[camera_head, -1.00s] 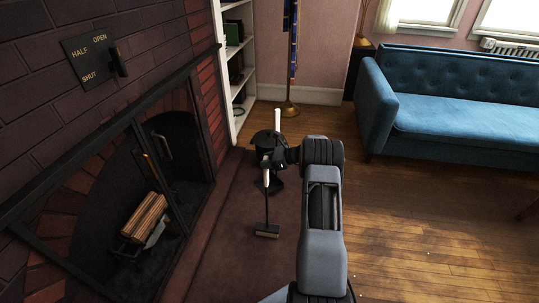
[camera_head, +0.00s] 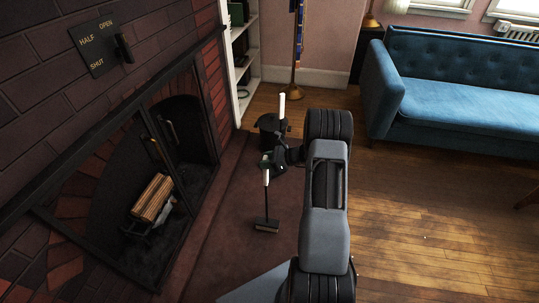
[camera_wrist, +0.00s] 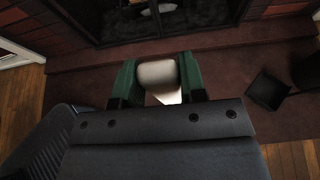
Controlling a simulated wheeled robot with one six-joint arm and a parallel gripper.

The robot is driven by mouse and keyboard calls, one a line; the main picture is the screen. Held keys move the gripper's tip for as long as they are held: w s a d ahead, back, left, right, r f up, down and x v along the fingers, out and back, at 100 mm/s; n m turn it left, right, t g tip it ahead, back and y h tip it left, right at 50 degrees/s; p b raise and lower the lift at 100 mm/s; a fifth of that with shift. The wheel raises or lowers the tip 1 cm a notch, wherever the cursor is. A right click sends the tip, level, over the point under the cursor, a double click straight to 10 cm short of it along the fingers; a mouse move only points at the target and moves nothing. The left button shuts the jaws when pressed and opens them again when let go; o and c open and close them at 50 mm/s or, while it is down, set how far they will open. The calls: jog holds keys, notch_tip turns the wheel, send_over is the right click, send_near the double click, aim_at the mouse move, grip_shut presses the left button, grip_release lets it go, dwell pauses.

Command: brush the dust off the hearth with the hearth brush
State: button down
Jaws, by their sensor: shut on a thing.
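The hearth brush has a pale grip (camera_head: 266,177), a thin dark rod and a flat brush head (camera_head: 267,225) low over the hearth. I cannot tell whether its bristles touch. My gripper (camera_head: 268,164) is shut on the grip, with the brush hanging about upright. In the wrist view, the pale grip (camera_wrist: 158,73) sits between the green fingers of my gripper (camera_wrist: 157,80); the brush head is hidden there. The dark reddish-brown hearth (camera_head: 225,240) lies before the fireplace. I cannot clearly make out dust on it.
A black container (camera_head: 268,126) stands beyond my gripper, with a pale upright piece (camera_head: 281,108) beside or in it. The fireplace, with logs (camera_head: 152,198), borders the hearth at left. A blue sofa (camera_head: 455,95) stands at back right. The wood floor (camera_head: 430,200) is clear.

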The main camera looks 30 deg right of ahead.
jog(key=s+a+p, duration=0.1)
jog(key=s+a, duration=0.9)
jog(key=s, duration=0.2)
jog(key=shift+s+a, duration=0.15)
dwell(0.7)
